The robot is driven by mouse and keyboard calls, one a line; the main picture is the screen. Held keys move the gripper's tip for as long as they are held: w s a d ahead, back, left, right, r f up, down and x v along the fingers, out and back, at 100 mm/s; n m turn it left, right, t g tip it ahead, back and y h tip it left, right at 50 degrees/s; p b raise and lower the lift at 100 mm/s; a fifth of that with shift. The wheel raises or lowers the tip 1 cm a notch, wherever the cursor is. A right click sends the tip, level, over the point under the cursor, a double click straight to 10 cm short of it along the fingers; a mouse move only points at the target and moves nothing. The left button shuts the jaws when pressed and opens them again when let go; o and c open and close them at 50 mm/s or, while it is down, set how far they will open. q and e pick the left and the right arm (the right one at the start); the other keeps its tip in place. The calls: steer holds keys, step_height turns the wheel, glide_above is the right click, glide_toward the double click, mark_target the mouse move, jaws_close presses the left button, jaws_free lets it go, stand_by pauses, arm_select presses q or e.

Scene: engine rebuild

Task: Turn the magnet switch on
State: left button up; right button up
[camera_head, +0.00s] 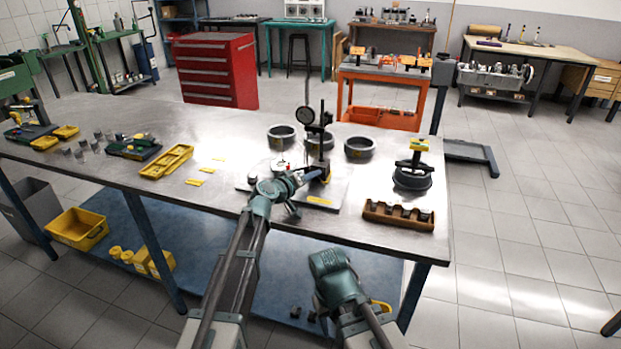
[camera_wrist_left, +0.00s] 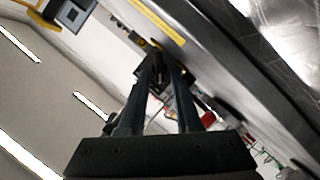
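A dial gauge stand (camera_head: 318,140) with a dark upright post and round dial (camera_head: 305,115) stands on the metal workbench on a flat plate (camera_head: 322,200). My left gripper (camera_head: 322,174) reaches the foot of this stand, where the magnet base is largely hidden by the gripper and wrist. In the left wrist view, two dark fingers (camera_wrist_left: 159,72) have a narrow gap and point at a dark part by a grey body with a yellow strip (camera_wrist_left: 158,20). Whether they grip that part, or the switch, is unclear. My right forearm is low before the bench; its gripper cannot be made out.
Metal rings (camera_head: 282,137) and (camera_head: 359,149) flank the stand. A piston-like part with a yellow tool (camera_head: 413,172) and a brown rack (camera_head: 398,215) are to the right. A yellow tray (camera_head: 166,162) lies left.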

arm_select(q)
jaws_close()
